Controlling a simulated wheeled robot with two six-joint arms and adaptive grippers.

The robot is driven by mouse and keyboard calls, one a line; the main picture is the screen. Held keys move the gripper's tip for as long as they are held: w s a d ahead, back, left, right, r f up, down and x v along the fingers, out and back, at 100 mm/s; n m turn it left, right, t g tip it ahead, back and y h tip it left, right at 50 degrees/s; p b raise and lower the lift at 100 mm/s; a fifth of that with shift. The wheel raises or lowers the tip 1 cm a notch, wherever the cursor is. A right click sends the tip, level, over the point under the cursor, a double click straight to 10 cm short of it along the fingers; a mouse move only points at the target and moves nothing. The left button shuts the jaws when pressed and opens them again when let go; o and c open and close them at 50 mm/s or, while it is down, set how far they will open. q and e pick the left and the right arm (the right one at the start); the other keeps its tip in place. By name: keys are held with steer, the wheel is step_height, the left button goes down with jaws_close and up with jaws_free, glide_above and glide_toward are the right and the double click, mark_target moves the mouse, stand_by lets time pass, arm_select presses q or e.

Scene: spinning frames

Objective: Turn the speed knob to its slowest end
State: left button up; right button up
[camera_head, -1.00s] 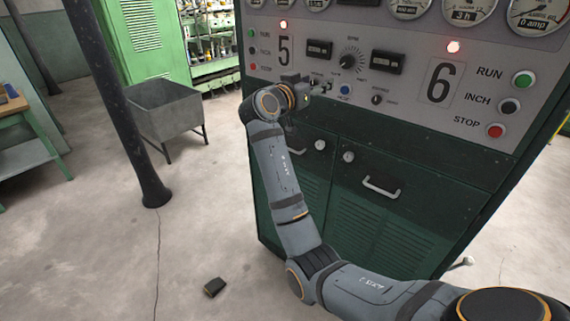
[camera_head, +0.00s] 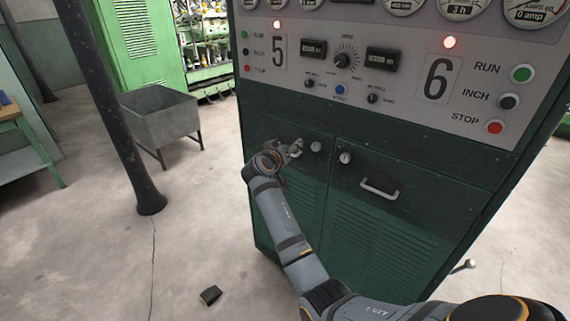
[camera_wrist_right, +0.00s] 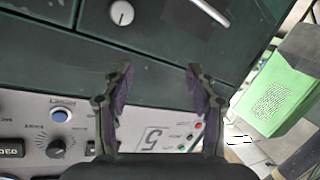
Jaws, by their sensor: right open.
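The grey control panel (camera_head: 410,75) slopes across the top of the green cabinet. A black knob with a printed dial (camera_head: 343,60) sits between two black counters; which knob is labelled for speed is too small to read. Two smaller knobs (camera_head: 309,83) (camera_head: 372,98) sit below it, either side of a blue button (camera_head: 340,89). My right gripper (camera_head: 296,147) is below the panel, in front of the left cabinet door, away from the knobs. In the right wrist view its two fingers (camera_wrist_right: 162,88) are spread with nothing between them. My left gripper is out of view.
The cabinet doors carry a pale handle (camera_head: 380,189) and round locks (camera_head: 345,157). RUN, INCH and STOP buttons (camera_head: 508,101) are at right. A dark post (camera_head: 110,110) and grey bin (camera_head: 160,115) stand left. A small dark block (camera_head: 210,295) lies on the floor.

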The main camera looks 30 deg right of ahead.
step_height(320, 180, down, 6)
steer(key=n+y, duration=0.1)
steer(key=shift+w+a, duration=0.15)
steer(key=shift+a, duration=0.25)
steer(key=s+a+f+n+g+y, duration=0.15)
steer(key=s+f, duration=0.35)
steer(key=f, duration=0.8)
steer(key=s+a+f+n+g+y, duration=0.1)
steer(key=s+a+f+n+y, duration=0.3)
steer(key=f, duration=0.8)
steer(key=s+f+g+y, duration=0.1)
steer(key=s+f, duration=0.5)
steer(key=f, duration=0.7)
steer(key=s+a+f+g+y+b, duration=0.1)
steer(key=s+f+g+y, duration=0.15)
steer(key=s+f, duration=1.3)
steer(key=s+f+g, duration=0.1)
steer(key=s+f, duration=0.2)
steer(key=s, duration=1.1)
steer(key=s+f+m+g, duration=0.1)
steer(key=s+f, duration=0.3)
steer(key=s, duration=1.1)
steer(key=shift+d+g+y, duration=0.2)
steer(key=shift+g+y, duration=0.1)
steer(key=shift+g, duration=0.3)
